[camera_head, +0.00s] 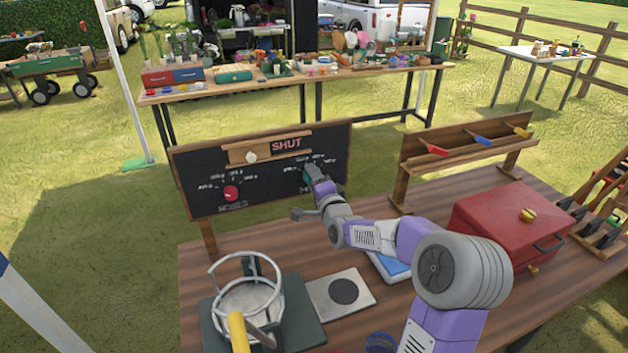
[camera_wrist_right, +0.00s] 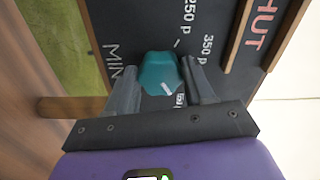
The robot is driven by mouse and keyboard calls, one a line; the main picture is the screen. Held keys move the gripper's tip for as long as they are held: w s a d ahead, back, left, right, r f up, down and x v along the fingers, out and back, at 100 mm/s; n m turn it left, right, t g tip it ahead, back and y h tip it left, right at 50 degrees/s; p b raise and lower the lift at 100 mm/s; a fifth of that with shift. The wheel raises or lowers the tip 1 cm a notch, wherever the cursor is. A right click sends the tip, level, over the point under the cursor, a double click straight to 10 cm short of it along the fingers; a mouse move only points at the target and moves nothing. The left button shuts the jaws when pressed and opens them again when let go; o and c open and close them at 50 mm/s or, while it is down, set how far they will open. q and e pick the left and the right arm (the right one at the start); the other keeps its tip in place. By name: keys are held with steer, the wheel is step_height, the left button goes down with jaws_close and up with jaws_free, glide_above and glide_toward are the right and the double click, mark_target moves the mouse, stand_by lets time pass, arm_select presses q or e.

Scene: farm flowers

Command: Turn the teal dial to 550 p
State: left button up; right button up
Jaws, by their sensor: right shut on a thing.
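The teal dial (camera_head: 307,178) is on the right half of a black chalkboard panel (camera_head: 210,168). In the right wrist view the teal dial (camera_wrist_right: 158,70) sits between the two fingers of my right gripper (camera_wrist_right: 161,82), which is shut on it. A white mark on the dial points to the lower right there, towards a label partly hidden by a finger. The labels MIN, 250 p and 350 p are readable around it. In the head view my right gripper (camera_head: 312,172) covers part of the dial. My left gripper is not in view.
A red dial (camera_head: 231,193) is on the panel's left half, below a wooden slider with a white knob (camera_head: 251,156) and a SHUT sign (camera_head: 286,144). A wire-ringed stand (camera_head: 247,298), a grey plate (camera_head: 325,304) and a red box (camera_head: 500,222) stand on the table.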

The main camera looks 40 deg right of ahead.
stand_by(0.4)
steer(key=o, duration=1)
steer(key=p+v, duration=0.1)
steer(key=v, duration=0.6)
steer(key=shift+s, duration=0.3)
